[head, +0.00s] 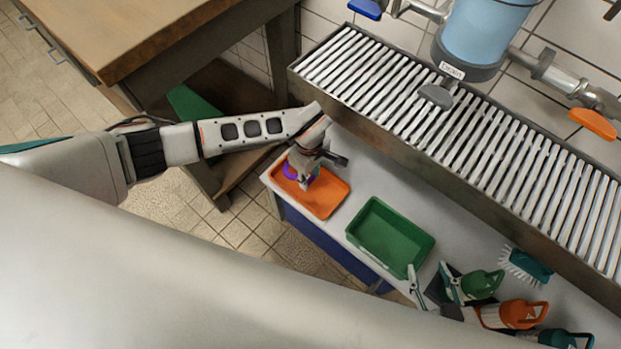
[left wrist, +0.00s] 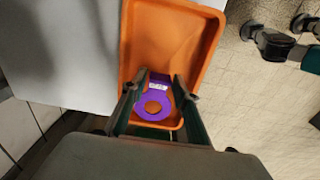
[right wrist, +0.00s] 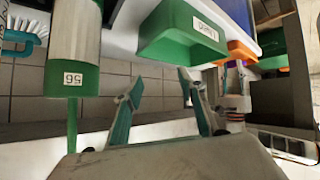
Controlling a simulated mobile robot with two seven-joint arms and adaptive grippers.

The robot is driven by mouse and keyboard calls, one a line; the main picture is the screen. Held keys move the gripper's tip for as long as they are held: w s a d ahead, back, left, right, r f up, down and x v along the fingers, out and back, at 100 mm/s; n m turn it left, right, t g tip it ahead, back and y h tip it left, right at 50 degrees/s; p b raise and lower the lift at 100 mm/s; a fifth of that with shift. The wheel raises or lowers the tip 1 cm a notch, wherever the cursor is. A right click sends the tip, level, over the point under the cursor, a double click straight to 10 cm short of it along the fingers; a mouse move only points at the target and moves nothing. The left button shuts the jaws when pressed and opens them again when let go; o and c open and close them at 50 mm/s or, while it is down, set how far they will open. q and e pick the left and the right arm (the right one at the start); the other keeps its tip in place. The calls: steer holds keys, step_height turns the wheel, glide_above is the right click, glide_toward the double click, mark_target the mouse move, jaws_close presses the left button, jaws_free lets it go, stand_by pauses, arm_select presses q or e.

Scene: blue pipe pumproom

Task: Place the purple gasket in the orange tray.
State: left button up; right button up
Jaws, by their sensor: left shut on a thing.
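The purple gasket (head: 290,171) is a flat ring with a pale label. In the left wrist view the gasket (left wrist: 137,108) lies between the two fingers, over the orange tray (left wrist: 170,45), whose floor shows through its hole. My left gripper (head: 304,180) is shut on the gasket, within the tray's outline; whether the gasket touches the tray floor I cannot tell. The orange tray (head: 328,203) stands at the bench's left end. My right gripper (head: 432,284) is open and empty, right of the green tray; its spread fingers show in the right wrist view (right wrist: 160,86).
A green tray (head: 370,252) stands right of the orange one. A teal brush (head: 526,265) and green and orange spray-bottle-like items (head: 514,314) crowd the bench's right end. A slatted metal grate (head: 450,135) runs along the back, below a blue pipe (head: 486,30).

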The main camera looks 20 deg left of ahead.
arm_select(q)
step_height(320, 180, down, 3)
steer(key=shift+r, duration=0.3)
steer(key=o, duration=1)
steer(key=shift+f, duration=0.2)
arm_select(e)
steer(key=shift+w+a, duration=0.1)
steer(key=shift+w, duration=0.05)
